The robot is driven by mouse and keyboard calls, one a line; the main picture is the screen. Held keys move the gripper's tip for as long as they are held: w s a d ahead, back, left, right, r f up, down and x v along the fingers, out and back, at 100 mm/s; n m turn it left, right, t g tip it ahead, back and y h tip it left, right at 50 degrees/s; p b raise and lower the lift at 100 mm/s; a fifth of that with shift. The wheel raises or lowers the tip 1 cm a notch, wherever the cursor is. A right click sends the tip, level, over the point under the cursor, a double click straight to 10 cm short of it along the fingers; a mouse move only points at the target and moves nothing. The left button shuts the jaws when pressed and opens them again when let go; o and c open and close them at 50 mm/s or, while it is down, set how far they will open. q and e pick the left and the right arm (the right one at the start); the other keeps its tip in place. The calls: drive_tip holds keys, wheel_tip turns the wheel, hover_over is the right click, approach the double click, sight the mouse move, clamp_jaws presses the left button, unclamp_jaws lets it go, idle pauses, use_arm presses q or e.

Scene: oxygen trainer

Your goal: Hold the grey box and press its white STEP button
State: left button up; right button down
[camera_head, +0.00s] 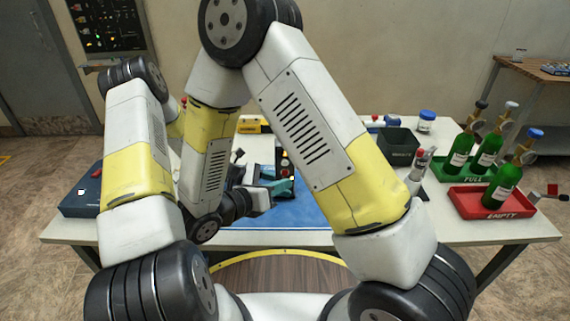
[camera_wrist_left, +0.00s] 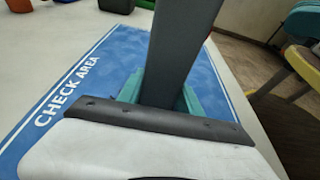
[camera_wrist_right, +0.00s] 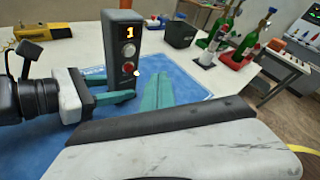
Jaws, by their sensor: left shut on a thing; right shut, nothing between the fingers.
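My left gripper (camera_wrist_right: 115,87) is shut on the box's lower part; the box also fills the middle of the left wrist view (camera_wrist_left: 181,45). My right gripper (camera_wrist_right: 159,82) is shut and empty, its teal fingertips close to the box's lower right; contact cannot be told.
The blue check-area mat (camera_head: 300,211) lies beneath. Green bottles stand in the green tray (camera_head: 462,178) and red tray (camera_head: 490,206) at right. A dark bin (camera_head: 398,146) stands behind, and a dark blue case (camera_head: 75,203) lies at left. My arms hide much of the table.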

sight(285, 163)
drive_tip(key=s+m, duration=0.1)
drive_tip(key=m, duration=0.4)
drive_tip(key=s+m, duration=0.1)
drive_tip(key=m, duration=0.5)
drive_tip(key=s+m, duration=0.2)
drive_tip(key=m, duration=0.4)
drive_tip(key=shift+a+f+h, duration=0.1)
drive_tip(key=shift+f+h, duration=0.05)
drive_tip(key=shift+h, duration=0.15)
drive_tip(key=shift+a, duration=0.1)
drive_tip(key=shift+w, duration=0.1)
drive_tip(key=w, duration=0.9)
drive_tip(key=shift+w, duration=0.1)
idle(1.2)
drive_tip(key=shift+w, duration=0.25)
